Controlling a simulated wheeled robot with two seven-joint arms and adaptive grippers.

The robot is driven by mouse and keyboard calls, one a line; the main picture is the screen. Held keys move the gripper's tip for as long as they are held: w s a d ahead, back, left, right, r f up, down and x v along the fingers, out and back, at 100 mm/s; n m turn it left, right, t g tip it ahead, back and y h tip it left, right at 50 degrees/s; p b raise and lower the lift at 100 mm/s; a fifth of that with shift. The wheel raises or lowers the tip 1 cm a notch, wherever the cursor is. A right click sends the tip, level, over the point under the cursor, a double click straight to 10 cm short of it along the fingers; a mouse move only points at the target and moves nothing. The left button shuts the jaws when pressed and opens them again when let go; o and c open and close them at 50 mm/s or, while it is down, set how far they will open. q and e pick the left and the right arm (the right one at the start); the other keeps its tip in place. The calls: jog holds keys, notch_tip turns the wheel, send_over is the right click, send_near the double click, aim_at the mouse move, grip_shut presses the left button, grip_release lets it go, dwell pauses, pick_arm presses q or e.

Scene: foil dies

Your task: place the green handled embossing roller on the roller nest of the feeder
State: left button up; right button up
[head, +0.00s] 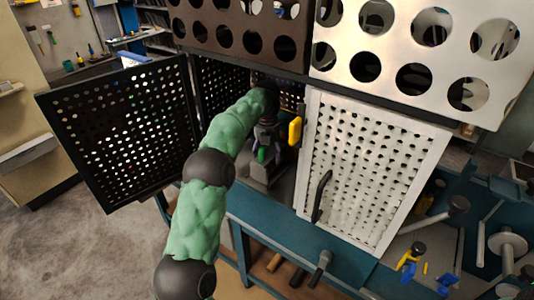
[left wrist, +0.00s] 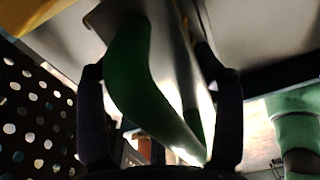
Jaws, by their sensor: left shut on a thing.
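My left arm reaches into an open cabinet bay in the head view. Its gripper (head: 266,138) is inside, low over a grey base piece (head: 262,173). A small part of the green handle (head: 262,155) of the embossing roller shows there. In the left wrist view, the fingers of my left gripper (left wrist: 158,80) stand on both sides of the green handle (left wrist: 140,85), shut on it; the handle slants across the picture. The rest of the roller is hidden or too dark to tell. I cannot clearly make out the feeder's roller nest. My right gripper is not in view.
A black perforated door (head: 125,130) stands open at the left. A white perforated panel (head: 370,170) with a dark handle (head: 321,195) is close at the right. A yellow piece (head: 295,131) is beside the gripper.

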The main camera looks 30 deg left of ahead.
aim_at(267, 152)
pick_arm(q)
jog(key=o, duration=1.7)
jog(key=shift+r+p, duration=1.8)
jog(key=shift+r, duration=2)
